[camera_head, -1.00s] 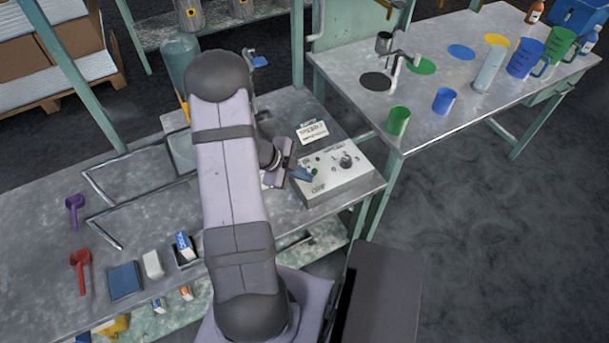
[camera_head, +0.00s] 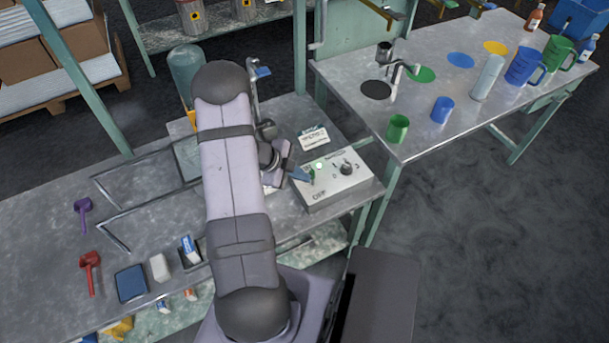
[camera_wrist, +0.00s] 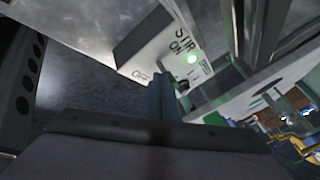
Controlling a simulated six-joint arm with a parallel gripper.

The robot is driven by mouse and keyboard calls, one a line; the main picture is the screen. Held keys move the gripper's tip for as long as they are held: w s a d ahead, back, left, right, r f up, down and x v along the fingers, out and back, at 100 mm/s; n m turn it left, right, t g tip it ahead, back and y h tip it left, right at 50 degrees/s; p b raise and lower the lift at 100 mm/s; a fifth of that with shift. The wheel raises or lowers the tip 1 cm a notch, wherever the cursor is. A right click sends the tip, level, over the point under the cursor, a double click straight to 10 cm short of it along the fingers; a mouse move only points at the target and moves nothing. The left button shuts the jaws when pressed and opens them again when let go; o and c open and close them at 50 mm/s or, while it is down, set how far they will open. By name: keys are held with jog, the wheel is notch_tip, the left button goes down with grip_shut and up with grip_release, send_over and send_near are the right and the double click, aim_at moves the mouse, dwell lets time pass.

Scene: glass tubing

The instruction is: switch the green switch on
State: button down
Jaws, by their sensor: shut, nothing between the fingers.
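The grey control box (camera_head: 348,185) sits at the right end of the near bench, with a round knob and lettering on top. The green switch (camera_head: 312,175) is on its left part, partly hidden by my fingertips. A green lamp (camera_head: 319,165) just behind it glows. The wrist view shows the lit lamp (camera_wrist: 191,58) beside the words STIR and ON, with OFF at the other end. My gripper (camera_head: 302,175) is shut and empty, its blue tips right at the switch; I cannot tell whether they touch. The exact tilt of the lever is unclear.
The right table (camera_head: 420,120) holds a green cup (camera_head: 398,128), a blue cup (camera_head: 443,109) and jugs. Scoops lie far left.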

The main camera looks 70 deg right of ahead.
jog(key=shift+w+d+r, duration=0.15)
jog(key=shift+w+d, duration=0.05)
jog(key=shift+f, duration=0.2)
jog(key=shift+s, duration=0.1)
jog(key=shift+s+a, duration=0.1)
jog(key=shift+a, duration=0.05)
jog(key=shift+s+a+f+b, duration=0.3)
jog(key=shift+s+a+b, duration=0.05)
jog(key=shift+s+a, duration=0.05)
jog(key=shift+w+a+r, duration=0.1)
jog(key=shift+a+r, duration=0.05)
jog(key=shift+a, duration=0.35)
jog(key=w+a+r, duration=0.3)
jog(key=w+r, duration=0.3)
jog(key=w, duration=0.2)
jog(key=shift+w+a+r, duration=0.25)
jog(key=shift+r, duration=0.1)
